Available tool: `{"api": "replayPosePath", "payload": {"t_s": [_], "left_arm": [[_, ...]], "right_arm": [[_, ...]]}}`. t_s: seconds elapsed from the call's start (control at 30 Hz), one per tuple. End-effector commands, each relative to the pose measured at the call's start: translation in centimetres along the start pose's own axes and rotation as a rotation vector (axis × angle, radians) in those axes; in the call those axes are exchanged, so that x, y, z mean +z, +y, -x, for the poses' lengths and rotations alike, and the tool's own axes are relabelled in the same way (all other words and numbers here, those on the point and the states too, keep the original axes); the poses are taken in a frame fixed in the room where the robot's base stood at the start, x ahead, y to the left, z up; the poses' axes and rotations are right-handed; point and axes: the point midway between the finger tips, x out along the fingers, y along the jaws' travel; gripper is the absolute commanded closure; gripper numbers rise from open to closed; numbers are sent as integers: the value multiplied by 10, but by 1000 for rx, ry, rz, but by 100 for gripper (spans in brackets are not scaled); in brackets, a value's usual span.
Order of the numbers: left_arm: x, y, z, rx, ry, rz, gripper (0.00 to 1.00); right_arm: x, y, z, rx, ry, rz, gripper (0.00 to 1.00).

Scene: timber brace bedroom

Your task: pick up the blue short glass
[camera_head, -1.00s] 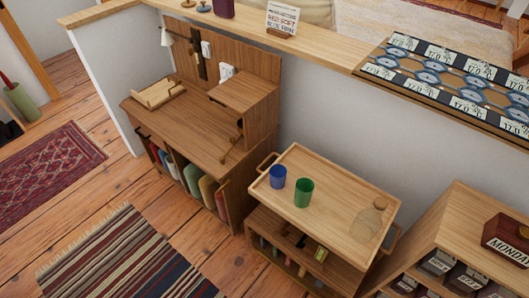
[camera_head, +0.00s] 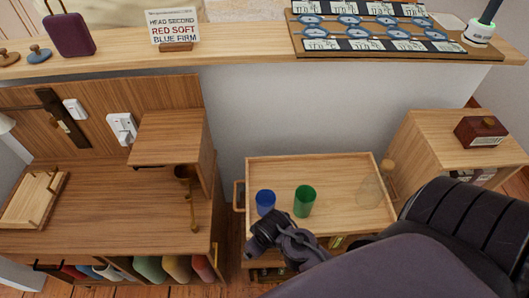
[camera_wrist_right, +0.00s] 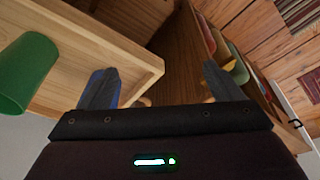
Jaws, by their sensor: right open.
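The blue short glass (camera_head: 265,199) stands upright on the wooden tray top of a small cart (camera_head: 330,168), to the left of a green glass (camera_head: 304,201). My right gripper (camera_head: 262,238) is just in front of the blue glass in the head view and overlaps its lower part. In the right wrist view the gripper (camera_wrist_right: 161,75) is open and nothing shows held between its fingers. There the blue glass (camera_wrist_right: 96,78) is mostly hidden behind the left finger, and the green glass (camera_wrist_right: 27,75) is at the far left. I cannot tell whether a finger touches the blue glass. My left gripper is out of view.
A clear bottle (camera_head: 370,188) stands at the tray's right side. A wooden desk (camera_head: 110,210) stands left of the cart, and a cabinet (camera_head: 440,125) with a dark red block stands right. A ledge (camera_head: 230,67) with a sign runs behind. The tray's middle is clear.

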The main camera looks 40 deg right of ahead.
Motion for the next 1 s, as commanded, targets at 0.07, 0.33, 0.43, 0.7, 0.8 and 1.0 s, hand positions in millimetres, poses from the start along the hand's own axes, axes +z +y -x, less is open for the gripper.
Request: {"api": "replayPosePath", "payload": {"t_s": [0.07, 0.33, 0.43, 0.7, 0.8, 1.0], "left_arm": [[2, 3, -5, 4, -2, -1, 0], [8, 10, -15, 12, -9, -1, 0], [8, 8, -16, 10, -9, -1, 0], [5, 2, -19, 2, -5, 1, 0], [4, 1, -20, 1, -2, 2, 0], [3, 1, -22, 0, -1, 2, 0]], "right_arm": [[-6, 1, 16, 2, 10, -1, 14], [-37, 10, 65, 36, 90, 47, 14], [-53, 16, 58, 53, 142, 94, 14], [-87, 37, 23, 43, 248, 213, 14], [-94, 53, 9, 17, 262, 249, 14], [-94, 101, -10, -62, 219, 262, 14]]}}
